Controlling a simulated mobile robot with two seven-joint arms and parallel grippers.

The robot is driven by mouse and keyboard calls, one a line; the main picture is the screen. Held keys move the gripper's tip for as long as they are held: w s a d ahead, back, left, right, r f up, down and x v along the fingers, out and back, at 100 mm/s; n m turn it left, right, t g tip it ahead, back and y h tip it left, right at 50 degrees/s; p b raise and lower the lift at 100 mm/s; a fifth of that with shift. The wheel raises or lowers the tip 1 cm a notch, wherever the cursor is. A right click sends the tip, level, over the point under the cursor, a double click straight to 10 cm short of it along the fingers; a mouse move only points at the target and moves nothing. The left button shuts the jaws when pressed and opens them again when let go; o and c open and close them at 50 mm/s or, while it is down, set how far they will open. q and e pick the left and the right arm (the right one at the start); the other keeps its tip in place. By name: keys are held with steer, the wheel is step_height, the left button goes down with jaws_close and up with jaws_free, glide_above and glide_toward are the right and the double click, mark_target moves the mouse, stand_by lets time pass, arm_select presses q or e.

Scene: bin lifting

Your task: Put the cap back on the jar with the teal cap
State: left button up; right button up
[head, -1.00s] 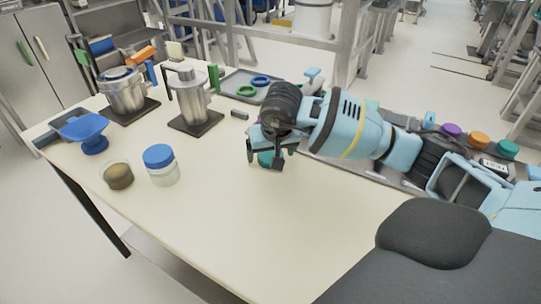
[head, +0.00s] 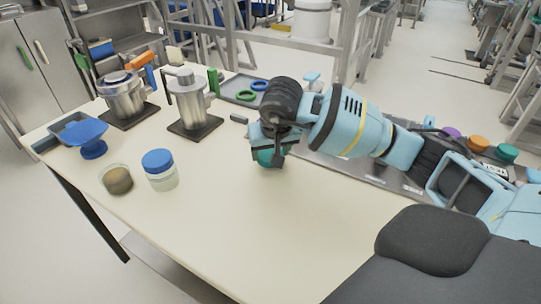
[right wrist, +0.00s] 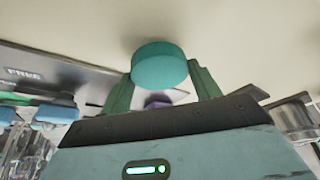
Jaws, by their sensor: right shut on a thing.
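My right gripper (head: 267,150) is over the table's right side, pointing down. It is shut on a teal cap (head: 270,158), which is partly hidden behind the fingers in the head view. In the right wrist view the round teal cap (right wrist: 160,66) sits between the two fingertips of the right gripper (right wrist: 163,78). An open clear jar with brown contents (head: 117,179) stands on the table at the left, well apart from the gripper. My left gripper is not in view.
A jar with a blue cap (head: 159,170) stands beside the open jar. A blue scoop-shaped dish (head: 86,135) and two metal vessels (head: 123,99) (head: 187,103) on dark bases stand behind. A grey tray (head: 240,88) holds coloured rings. The table's front middle (head: 215,225) is clear.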

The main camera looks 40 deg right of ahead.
steer(key=shift+r, duration=0.8)
arm_select(q)
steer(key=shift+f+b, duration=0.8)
steer(key=shift+b, duration=0.1)
arm_select(e)
steer(key=w+a, duration=0.1)
steer(key=a, duration=0.4)
steer(key=w+a+r, duration=0.1)
steer(key=w+a, duration=0.1)
steer(key=a, duration=0.3)
steer(key=w+a, duration=0.1)
steer(key=a, duration=0.4)
steer(key=shift+w+a+r, duration=0.2)
steer(key=shift+r, duration=0.1)
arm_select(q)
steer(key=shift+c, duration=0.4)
